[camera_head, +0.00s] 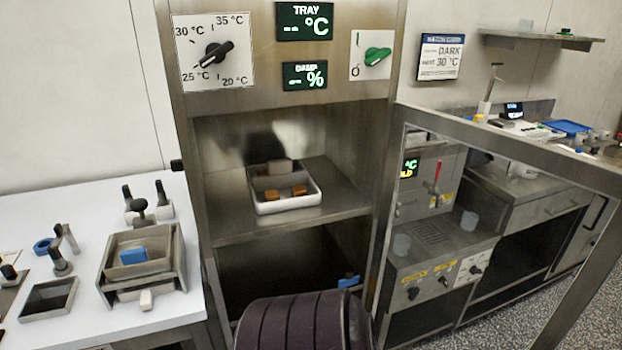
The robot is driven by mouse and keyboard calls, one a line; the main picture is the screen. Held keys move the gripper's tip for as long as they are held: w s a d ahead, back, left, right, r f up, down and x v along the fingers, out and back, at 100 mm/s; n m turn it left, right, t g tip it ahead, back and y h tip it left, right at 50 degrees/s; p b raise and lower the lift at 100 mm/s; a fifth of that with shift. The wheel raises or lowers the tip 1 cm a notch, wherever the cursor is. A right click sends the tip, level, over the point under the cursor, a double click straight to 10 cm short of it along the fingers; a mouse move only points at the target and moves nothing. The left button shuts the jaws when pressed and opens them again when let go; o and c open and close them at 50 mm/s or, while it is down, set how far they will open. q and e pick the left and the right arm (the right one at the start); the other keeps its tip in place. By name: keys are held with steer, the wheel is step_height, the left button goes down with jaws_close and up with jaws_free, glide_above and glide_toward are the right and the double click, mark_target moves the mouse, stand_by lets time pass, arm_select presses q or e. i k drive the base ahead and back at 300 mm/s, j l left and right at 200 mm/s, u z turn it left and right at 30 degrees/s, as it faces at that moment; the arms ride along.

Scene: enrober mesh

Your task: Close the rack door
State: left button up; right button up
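The rack (228,208) is a tall steel cabinet in the middle of the head view, with an open front. Its door (500,138) is a steel frame around a clear pane. The door stands wide open, swung out to the right and towards me from the rack's right side. A dark handle (595,212) shows near the door's free edge. A white tray (262,206) with small brown pieces sits on the rack's shelf. Neither of my grippers is in view.
A white table (180,308) with a metal box, stamps and small trays stands left of the rack. A steel machine (440,262) and a counter show through and beyond the door. A knob panel (213,52) is above the rack opening.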

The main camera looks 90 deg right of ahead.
mark_target(604, 178)
steer(key=k+l+z, duration=0.3)
steer(key=k, duration=0.25)
steer(key=k+l+z, duration=0.3)
steer(key=k, duration=0.25)
steer(key=k+l+z, duration=0.35)
steer(key=k, duration=0.15)
steer(key=i+l+z, duration=0.2)
steer(key=l, duration=0.85)
steer(key=k+l, duration=0.05)
steer(key=k, duration=0.05)
